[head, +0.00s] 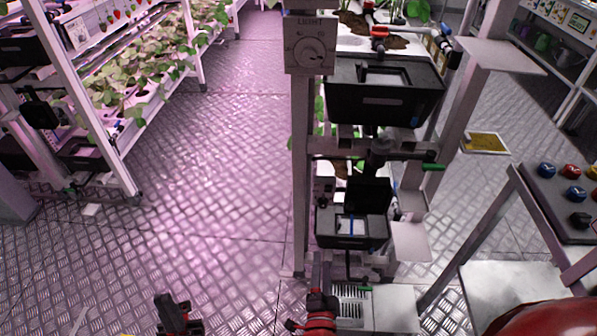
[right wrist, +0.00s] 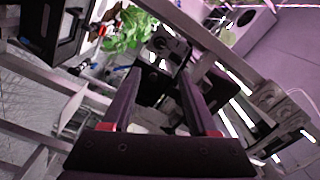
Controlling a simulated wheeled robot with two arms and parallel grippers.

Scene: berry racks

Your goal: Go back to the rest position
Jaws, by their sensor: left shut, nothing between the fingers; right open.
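My left gripper (head: 170,305) is at the bottom of the head view, left of centre. It is shut and empty above the bare metal floor. My right gripper (head: 320,277) is low in the head view, in front of the foot of the central rack. In the right wrist view my right gripper (right wrist: 160,82) has its two dark fingers apart. Nothing is held between them. Dark rack equipment and green leaves show beyond the fingers.
The central rack's post (head: 300,180) carries a light dial panel (head: 310,46) and black boxes (head: 385,106). A planted shelf (head: 130,110) stands left. A table with coloured knobs (head: 545,195) stands right. The left floor (head: 200,200) is free.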

